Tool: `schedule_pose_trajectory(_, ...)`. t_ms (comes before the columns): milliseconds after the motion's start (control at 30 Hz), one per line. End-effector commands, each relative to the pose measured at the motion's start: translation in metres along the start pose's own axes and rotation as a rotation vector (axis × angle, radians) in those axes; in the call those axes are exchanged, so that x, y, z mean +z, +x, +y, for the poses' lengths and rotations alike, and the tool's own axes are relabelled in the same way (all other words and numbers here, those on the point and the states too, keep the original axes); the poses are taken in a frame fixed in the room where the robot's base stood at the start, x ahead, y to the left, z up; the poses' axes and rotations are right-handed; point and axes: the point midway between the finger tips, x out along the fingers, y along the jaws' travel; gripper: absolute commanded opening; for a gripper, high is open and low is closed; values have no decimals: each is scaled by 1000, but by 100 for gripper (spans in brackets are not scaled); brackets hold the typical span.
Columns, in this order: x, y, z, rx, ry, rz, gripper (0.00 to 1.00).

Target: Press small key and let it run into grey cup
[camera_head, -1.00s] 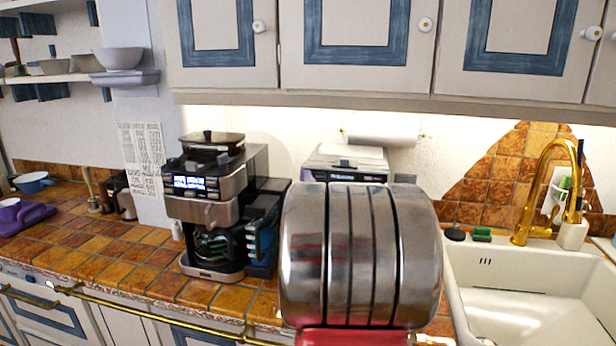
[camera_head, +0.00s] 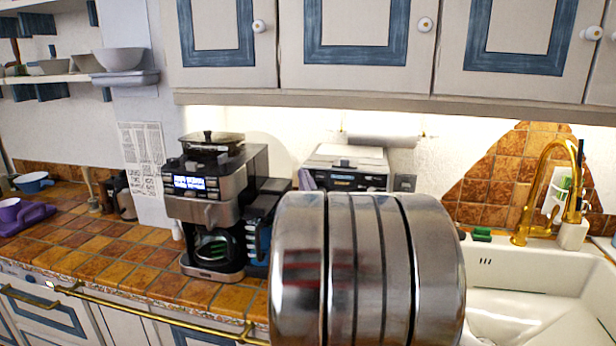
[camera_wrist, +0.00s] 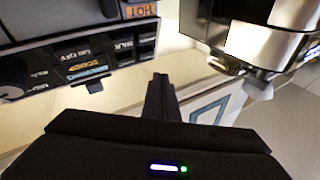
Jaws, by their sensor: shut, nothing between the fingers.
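A black and steel coffee machine (camera_head: 210,210) with a lit display (camera_head: 189,182) and a glass carafe (camera_head: 212,247) stands on the tiled counter in the head view. A second grey machine (camera_head: 345,165) with a dark front panel is to its right. In the wrist view, my gripper (camera_wrist: 162,92) is shut and empty, its dark fingers pointing away. A dark panel with several keys (camera_wrist: 90,60) and an orange "HOT" label is at upper left, apart from the fingertips. I cannot tell which key is the small one. My arm hides my gripper in the head view. I cannot make out a grey cup.
A shiny metal body (camera_wrist: 255,35) hangs at upper right in the wrist view. A white sink (camera_head: 520,270) with a gold tap (camera_head: 545,190) is at the right. Cabinets overhang the counter.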

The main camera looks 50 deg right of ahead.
Motion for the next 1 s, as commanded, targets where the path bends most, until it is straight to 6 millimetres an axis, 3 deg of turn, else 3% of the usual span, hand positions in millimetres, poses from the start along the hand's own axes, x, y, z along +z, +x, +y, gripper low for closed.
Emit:
schedule_pose_trajectory(433, -16, -21, -16, -1, 0, 1, 0)
schedule_pose_trajectory(1000, -16, -23, -16, 0, 0, 1, 0)
